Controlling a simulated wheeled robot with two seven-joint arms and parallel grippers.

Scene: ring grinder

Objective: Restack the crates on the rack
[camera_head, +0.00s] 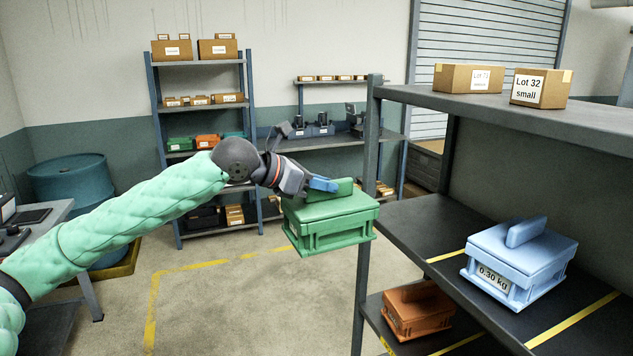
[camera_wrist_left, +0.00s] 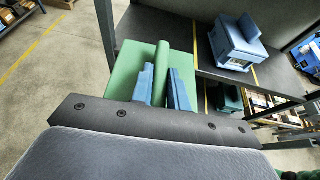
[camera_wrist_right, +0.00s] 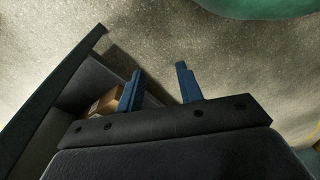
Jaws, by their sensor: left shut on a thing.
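A green crate (camera_head: 330,220) hangs in the air left of the rack's front post. My left gripper (camera_head: 325,184) is shut on the ridge handle of its lid; the left wrist view shows both blue fingers (camera_wrist_left: 166,88) on either side of the ridge. A light blue crate (camera_head: 518,262) marked 0.30 kg stands on the rack's middle shelf (camera_head: 425,225). An orange-brown crate (camera_head: 418,312) stands on the lower shelf. My right gripper (camera_wrist_right: 160,88) shows only in its own wrist view, open, with nothing between its fingers.
Cardboard boxes marked Lot 32 small (camera_head: 541,88) and another lot (camera_head: 468,78) stand on the rack's top shelf (camera_head: 500,108). The rack's front post (camera_head: 368,150) is close to the green crate. Yellow lines divide the shelves.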

